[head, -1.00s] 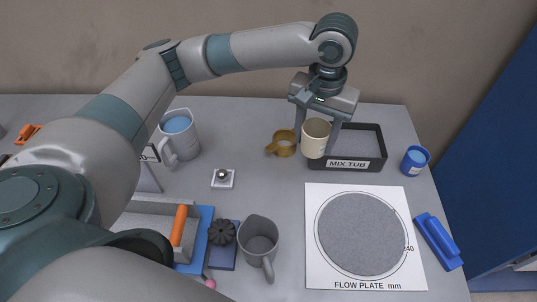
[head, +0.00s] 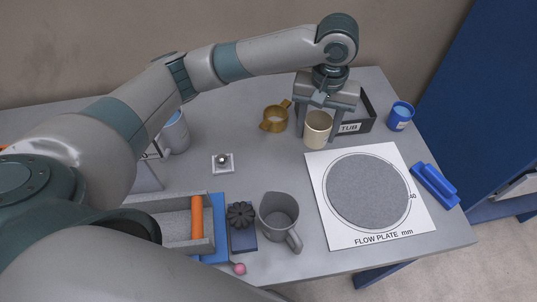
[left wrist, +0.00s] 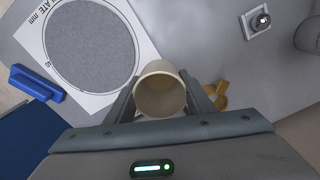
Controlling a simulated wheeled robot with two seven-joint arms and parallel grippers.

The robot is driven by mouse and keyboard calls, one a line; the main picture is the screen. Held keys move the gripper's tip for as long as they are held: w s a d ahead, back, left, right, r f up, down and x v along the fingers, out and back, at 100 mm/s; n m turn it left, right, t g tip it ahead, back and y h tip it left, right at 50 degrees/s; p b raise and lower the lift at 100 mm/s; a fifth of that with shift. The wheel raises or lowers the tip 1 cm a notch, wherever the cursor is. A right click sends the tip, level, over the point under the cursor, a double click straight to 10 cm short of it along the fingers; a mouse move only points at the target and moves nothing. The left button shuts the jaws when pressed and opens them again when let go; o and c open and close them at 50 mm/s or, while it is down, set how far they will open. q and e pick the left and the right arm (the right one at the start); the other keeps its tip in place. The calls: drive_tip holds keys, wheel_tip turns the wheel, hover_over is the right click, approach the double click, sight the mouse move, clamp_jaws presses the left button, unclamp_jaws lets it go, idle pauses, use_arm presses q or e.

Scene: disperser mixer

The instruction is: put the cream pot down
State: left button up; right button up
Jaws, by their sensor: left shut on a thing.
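The cream pot (head: 317,130) is upright between the fingers of my left gripper (head: 321,122), which is shut on it. In the head view it shows in front of the black mix tub (head: 367,121) and just beyond the upper left corner of the white flow plate sheet (head: 345,233). I cannot tell whether its base touches the table. In the left wrist view I look down into the pot (left wrist: 160,92), which looks empty, with a finger on each side. My right gripper is not in view.
A brown ring-handled cup (head: 274,120) stands left of the pot. A blue cup (head: 400,115) stands right of the tub, and a blue-handled tool (head: 435,186) lies right of the sheet. A grey jug (head: 279,215) stands nearer. The table between the jug and brown cup is clear.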

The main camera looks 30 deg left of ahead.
use_arm(q)
drive_tip(key=s+a+f+p, duration=0.1)
drive_tip(key=a+f, duration=0.1)
drive_tip(key=a, duration=0.1)
drive_tip(key=s+a+f+p, duration=0.1)
drive_tip(key=a+f, duration=0.1)
drive_tip(key=a, duration=0.2)
drive_tip(key=a+f+p, duration=0.1)
drive_tip(key=a+f, duration=0.1)
drive_tip(key=a, duration=0.1)
drive_tip(key=shift+s+a+f, duration=0.1)
drive_tip(key=shift+s+a, duration=0.2)
drive_tip(key=shift+s, duration=0.1)
drive_tip(key=shift+s+a+f, duration=0.1)
drive_tip(key=shift+a+f, duration=0.2)
drive_tip(key=shift+a, duration=0.05)
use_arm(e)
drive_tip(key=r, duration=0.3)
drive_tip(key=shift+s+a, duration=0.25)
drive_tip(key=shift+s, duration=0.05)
use_arm(q)
drive_tip(key=shift+f, duration=0.1)
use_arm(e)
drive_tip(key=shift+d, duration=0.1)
use_arm(q)
drive_tip(key=shift+f+p, duration=0.6)
drive_tip(key=shift+f, duration=1.35)
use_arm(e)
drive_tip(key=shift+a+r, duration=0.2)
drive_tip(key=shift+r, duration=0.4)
